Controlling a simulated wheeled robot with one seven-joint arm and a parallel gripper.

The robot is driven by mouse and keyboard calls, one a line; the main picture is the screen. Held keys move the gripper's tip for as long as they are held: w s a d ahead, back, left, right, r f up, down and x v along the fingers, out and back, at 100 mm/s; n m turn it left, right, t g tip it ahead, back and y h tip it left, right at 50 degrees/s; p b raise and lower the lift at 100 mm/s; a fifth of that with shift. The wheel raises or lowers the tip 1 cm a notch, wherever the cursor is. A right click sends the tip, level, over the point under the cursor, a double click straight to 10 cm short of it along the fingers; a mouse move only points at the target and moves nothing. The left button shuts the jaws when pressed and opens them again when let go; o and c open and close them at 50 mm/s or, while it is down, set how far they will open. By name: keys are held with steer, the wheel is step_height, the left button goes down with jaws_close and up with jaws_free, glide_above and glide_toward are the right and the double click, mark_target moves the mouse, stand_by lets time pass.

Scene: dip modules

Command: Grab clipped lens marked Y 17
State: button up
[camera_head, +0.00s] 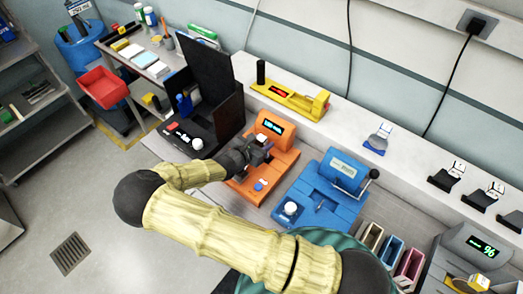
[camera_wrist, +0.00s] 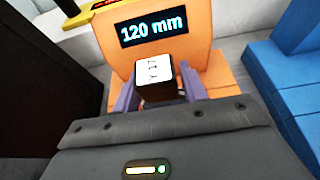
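The lens marked Y 17 (camera_wrist: 154,72) shows in the wrist view as a small dark block with a white label on top, the writing turned sideways. It is in front of the orange device (camera_wrist: 205,30), whose display reads 120 mm. My gripper (camera_wrist: 160,92) has its purple-grey fingers on either side of the block; I cannot tell if they touch it. The lower part of the block and any clip are hidden.
A blue device (camera_head: 335,180) with a crank stands close on the right. A black device (camera_head: 215,110) with a tall panel is on the left. A yellow device (camera_head: 290,98) is on the ledge behind. Several labelled black holders (camera_head: 445,180) are farther right.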

steer(key=c, duration=0.6)
steer(key=shift+r, duration=0.15)
steer(key=shift+c, duration=0.2)
step_height(320, 180, up, 10)
steer(key=shift+f+b, duration=0.15)
steer(key=shift+b, duration=1.1)
